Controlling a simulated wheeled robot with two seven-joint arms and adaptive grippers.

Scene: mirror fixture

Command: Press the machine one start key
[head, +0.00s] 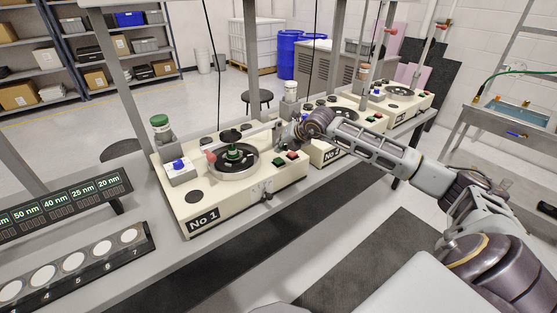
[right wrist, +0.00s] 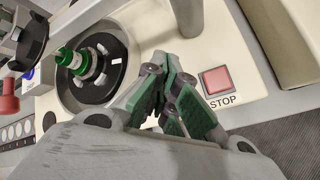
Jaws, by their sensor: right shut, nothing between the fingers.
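Machine one (head: 232,191) is a cream box labelled No 1 on the bench. On its right side, in the head view, sit a green key (head: 279,161) and a red key (head: 292,155). In the right wrist view the red key (right wrist: 216,79) is labelled STOP. My right gripper (head: 284,145) is above and just behind these keys, and its fingers are closed together with nothing in them. In the right wrist view the fingers (right wrist: 172,100) are left of the STOP key and hide the green key. Contact cannot be told. My left gripper is out of view.
Machine one's round plate (head: 222,170) with a green-centred fixture lies left of the keys. A thin upright post stands behind my gripper. Machine two (head: 330,151) is close on the right. Number displays (head: 62,200) and a sample tray (head: 100,268) are at the left.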

